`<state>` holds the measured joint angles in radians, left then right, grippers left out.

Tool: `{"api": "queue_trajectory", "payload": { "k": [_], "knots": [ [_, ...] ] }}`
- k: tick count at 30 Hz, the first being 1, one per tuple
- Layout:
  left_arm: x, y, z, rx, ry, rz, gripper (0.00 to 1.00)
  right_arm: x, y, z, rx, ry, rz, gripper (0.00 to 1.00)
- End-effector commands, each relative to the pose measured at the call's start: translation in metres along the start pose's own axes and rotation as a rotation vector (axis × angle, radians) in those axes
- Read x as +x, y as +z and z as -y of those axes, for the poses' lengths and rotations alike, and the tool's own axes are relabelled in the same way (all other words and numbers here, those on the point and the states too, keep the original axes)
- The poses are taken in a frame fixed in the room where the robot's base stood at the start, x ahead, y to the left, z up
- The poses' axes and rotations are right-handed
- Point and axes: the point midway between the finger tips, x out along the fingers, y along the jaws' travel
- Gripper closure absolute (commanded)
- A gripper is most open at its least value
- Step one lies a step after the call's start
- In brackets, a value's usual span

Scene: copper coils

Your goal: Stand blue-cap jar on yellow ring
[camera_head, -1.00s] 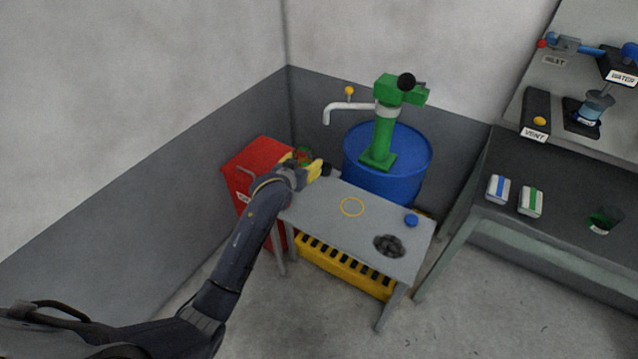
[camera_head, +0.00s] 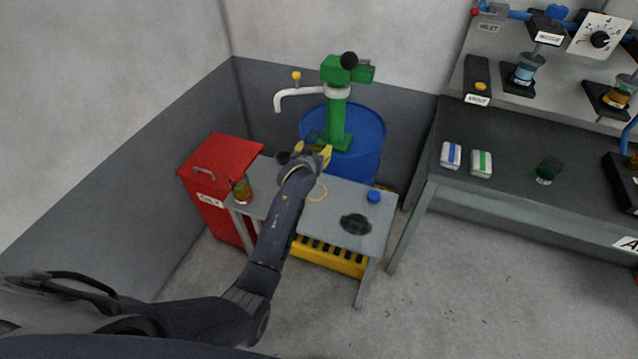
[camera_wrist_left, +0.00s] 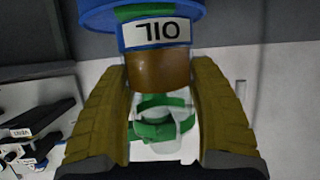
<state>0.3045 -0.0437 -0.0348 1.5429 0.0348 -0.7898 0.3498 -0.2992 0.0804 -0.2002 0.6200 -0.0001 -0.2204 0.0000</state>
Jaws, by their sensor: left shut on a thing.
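My left gripper (camera_head: 325,151), with yellow fingers, is over the back of the small grey table (camera_head: 345,200), in front of the blue drum. In the left wrist view, which is upside down, the left gripper (camera_wrist_left: 165,110) is shut on a clear glass jar (camera_wrist_left: 160,72) holding brown liquid, with a blue-edged label reading OIL. I cannot make out its cap. My right gripper is not in view.
Another jar (camera_head: 242,191), brown and green, stands at the table's left edge beside the red bin (camera_head: 212,205). The blue drum (camera_head: 368,135) with green pump (camera_head: 335,120) stands behind; the bench (camera_head: 410,157) is right.

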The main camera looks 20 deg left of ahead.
Motion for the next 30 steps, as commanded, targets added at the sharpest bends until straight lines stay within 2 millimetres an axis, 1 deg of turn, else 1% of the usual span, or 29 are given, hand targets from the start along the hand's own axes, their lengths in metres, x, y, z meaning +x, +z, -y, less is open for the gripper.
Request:
{"api": "queue_trajectory", "payload": {
  "k": [1, 6, 9, 13, 18, 25, 30],
  "knots": [
    [0.004, 0.012, 0.0, 0.001, 0.0, 0.003, 0.8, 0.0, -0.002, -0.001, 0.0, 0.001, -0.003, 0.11],
    [0.019, 0.046, 0.0, 0.001, 0.001, 0.002, 0.8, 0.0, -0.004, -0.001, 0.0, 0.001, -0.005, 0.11],
    [0.027, 0.066, 0.0, 0.002, 0.001, 0.002, 0.8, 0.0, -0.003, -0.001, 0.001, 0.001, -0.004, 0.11],
    [0.036, 0.087, 0.0, 0.0, 0.001, 0.001, 0.8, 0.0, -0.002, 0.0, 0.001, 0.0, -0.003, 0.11],
    [0.043, 0.103, 0.0, -0.001, 0.0, -0.001, 0.8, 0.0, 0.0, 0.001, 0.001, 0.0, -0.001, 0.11],
    [0.048, 0.113, -0.001, 0.0, 0.001, -0.001, 0.81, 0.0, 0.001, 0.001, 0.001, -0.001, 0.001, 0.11],
    [0.055, 0.13, 0.0, -0.001, -0.001, 0.0, 0.8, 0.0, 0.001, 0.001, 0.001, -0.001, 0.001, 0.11]
  ]
}}
